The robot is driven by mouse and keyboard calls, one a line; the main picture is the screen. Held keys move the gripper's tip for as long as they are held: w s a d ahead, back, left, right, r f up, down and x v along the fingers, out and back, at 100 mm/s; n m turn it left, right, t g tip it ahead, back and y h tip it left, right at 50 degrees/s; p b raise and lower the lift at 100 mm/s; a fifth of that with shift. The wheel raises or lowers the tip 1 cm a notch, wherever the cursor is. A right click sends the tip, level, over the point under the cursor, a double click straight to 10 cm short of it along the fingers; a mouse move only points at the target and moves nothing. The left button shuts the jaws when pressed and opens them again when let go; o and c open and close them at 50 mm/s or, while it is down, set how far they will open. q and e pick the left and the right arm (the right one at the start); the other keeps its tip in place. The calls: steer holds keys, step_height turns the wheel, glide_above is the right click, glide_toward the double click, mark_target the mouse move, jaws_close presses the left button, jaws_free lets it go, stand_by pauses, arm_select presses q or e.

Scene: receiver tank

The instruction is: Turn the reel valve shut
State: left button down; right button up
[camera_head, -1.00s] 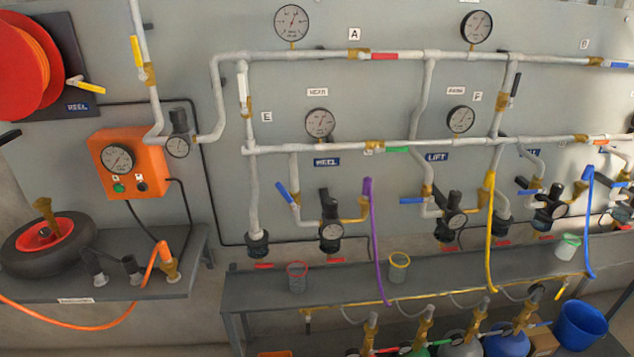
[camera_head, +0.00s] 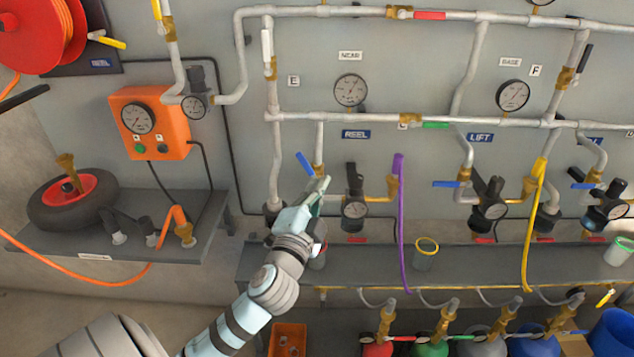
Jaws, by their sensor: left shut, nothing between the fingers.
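Under the blue REEL label (camera_head: 355,134), a pipe drop carries a brass valve with a blue lever (camera_head: 305,163). The lever slants up to the left, at an angle to the pipe. My left gripper (camera_head: 321,187) is shut and empty. Its fingertips point up and appear just below and right of the lever, over the lower part of the valve. I cannot tell whether they touch it. The gripper hides part of the pipe below the valve. My right gripper is not in view.
A black regulator with a gauge (camera_head: 354,208) stands right of my gripper, and a purple hose (camera_head: 401,225) hangs beyond it. A grey shelf (camera_head: 470,262) runs below. An orange box (camera_head: 150,122) and a wheel (camera_head: 72,198) are at left. The REEL drop is close to pipe E.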

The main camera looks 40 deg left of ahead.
mark_target(309, 169)
arm_select(q)
steer(key=w+a, duration=0.6)
steer(key=shift+w+f+b, duration=0.35)
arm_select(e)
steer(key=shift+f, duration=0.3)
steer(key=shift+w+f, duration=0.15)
